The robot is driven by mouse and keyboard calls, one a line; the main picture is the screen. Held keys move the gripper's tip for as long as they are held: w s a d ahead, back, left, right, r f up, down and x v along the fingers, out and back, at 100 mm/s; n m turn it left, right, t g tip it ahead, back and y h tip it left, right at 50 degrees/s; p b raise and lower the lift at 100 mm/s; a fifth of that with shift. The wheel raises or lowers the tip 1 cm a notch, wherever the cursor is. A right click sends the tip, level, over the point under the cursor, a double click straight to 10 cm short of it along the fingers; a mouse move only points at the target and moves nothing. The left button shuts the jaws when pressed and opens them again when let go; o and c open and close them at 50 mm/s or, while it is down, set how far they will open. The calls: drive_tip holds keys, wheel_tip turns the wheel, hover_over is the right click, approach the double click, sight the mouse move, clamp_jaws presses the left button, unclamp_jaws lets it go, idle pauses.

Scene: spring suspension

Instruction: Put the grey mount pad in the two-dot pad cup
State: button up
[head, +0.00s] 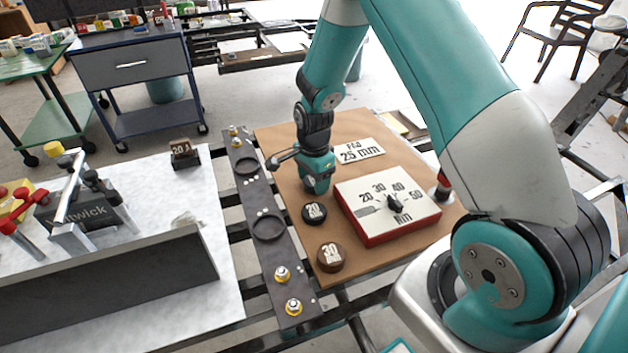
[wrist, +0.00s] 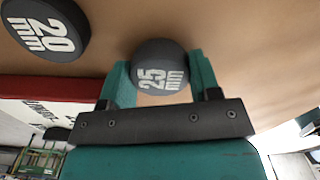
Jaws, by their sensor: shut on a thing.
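My gripper (head: 316,183) is low over the brown board in the head view. In the wrist view its two teal fingers (wrist: 161,80) are shut on the dark grey mount pad (wrist: 160,64), marked "25 mm". The held pad is mostly hidden by the gripper in the head view, and I cannot tell whether it touches the board. The dark rail left of the board has two round cups, a far one (head: 246,163) and a near one (head: 268,227). Small light dots show by the near cup; their number is hard to tell. The gripper is right of both cups.
A black "20 mm" pad (head: 314,213) and a brown "30 mm" pad (head: 331,257) lie nearby on the board (head: 400,255). A red-sided dial box (head: 388,205) stands right of them. A "PAD 25 mm" card (head: 360,150) lies behind. Studs (head: 282,274) rise from the rail.

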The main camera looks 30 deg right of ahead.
wheel_tip(320, 180, up, 20)
drive_tip(key=p, duration=0.2)
drive_tip(key=n+p, duration=1.1)
drive_tip(key=n, duration=0.5)
hover_over(310, 183)
drive_tip(key=s+a, duration=0.1)
drive_tip(key=s, duration=0.1)
wheel_tip(310, 183, down, 4)
drive_tip(key=s+f+n, duration=0.1)
drive_tip(key=s+f, duration=0.3)
drive_tip(key=f, duration=0.1)
drive_tip(key=shift+a+f, duration=0.25)
drive_tip(key=shift+f, duration=0.1)
